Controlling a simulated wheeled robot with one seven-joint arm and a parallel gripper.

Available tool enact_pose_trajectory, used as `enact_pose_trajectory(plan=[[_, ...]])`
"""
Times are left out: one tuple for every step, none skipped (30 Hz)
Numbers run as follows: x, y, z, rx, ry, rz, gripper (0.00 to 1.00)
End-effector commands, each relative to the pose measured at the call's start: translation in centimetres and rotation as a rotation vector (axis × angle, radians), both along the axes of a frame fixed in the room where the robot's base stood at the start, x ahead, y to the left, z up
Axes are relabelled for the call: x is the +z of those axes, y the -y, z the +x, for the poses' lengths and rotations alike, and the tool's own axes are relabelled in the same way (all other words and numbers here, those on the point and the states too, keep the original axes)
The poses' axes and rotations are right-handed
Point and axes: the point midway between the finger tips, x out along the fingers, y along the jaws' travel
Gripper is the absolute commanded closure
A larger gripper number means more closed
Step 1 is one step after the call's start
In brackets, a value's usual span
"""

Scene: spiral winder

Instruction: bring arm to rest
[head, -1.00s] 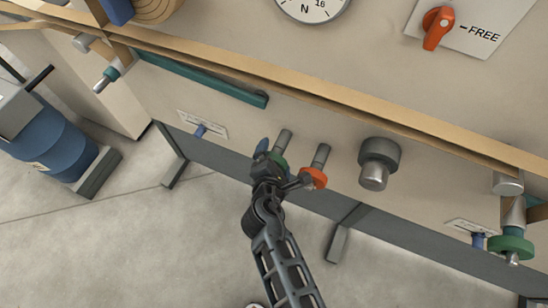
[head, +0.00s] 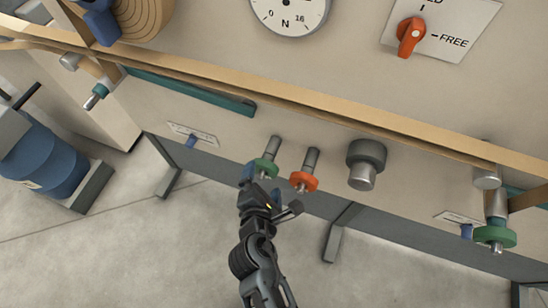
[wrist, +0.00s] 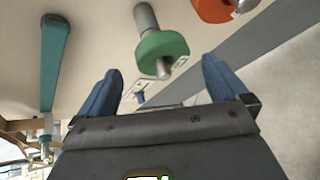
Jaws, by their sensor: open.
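My gripper (head: 262,178) is in the middle of the head view, just below a green-collared knob (head: 266,167) and left of an orange-collared knob (head: 304,180) on the machine's front panel. In the wrist view my gripper (wrist: 161,85) shows two blue fingers spread wide with nothing between them. The green collar (wrist: 162,46) stands beyond and above the fingertips, apart from them as far as I can see. Part of the orange collar (wrist: 213,8) shows at the top of the wrist view.
A grey cylindrical knob (head: 366,163) is right of the orange one. A wooden rail (head: 300,101) runs above. A green-ringed fitting (head: 495,236) is at far right, a blue drum (head: 43,165) at left. Open floor lies below.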

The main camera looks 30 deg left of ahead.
Motion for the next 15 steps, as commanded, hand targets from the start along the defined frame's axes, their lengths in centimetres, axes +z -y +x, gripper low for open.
enact_pose_trajectory(plan=[[0.1, 0.1, -0.1, 0.000, 0.000, 0.001, 0.00], [0.1, 0.1, -0.1, 0.000, 0.000, 0.001, 0.00], [0.1, 0.1, -0.2, 0.000, 0.000, 0.001, 0.00], [0.1, 0.1, -0.1, 0.000, 0.000, 0.001, 0.00], [0.1, 0.1, -0.1, 0.000, 0.000, 0.001, 0.00], [0.1, 0.1, -0.1, 0.000, 0.000, 0.000, 0.00], [0.1, 0.1, -0.2, -0.001, -0.001, 0.002, 0.00], [0.1, 0.2, -0.2, -0.003, -0.003, 0.005, 0.00], [0.0, 0.3, -0.4, -0.009, -0.011, 0.015, 0.00], [0.0, 0.6, -0.6, -0.016, -0.021, 0.028, 0.00], [-0.1, 0.9, -0.9, -0.029, -0.036, 0.048, 0.00], [-0.3, 1.5, -1.4, -0.049, -0.064, 0.083, 0.00], [-0.3, 2.1, -1.9, -0.071, -0.089, 0.118, 0.00], [-0.4, 2.7, -2.4, -0.096, -0.117, 0.159, 0.00], [-0.4, 3.8, -3.2, -0.136, -0.159, 0.221, 0.00]])
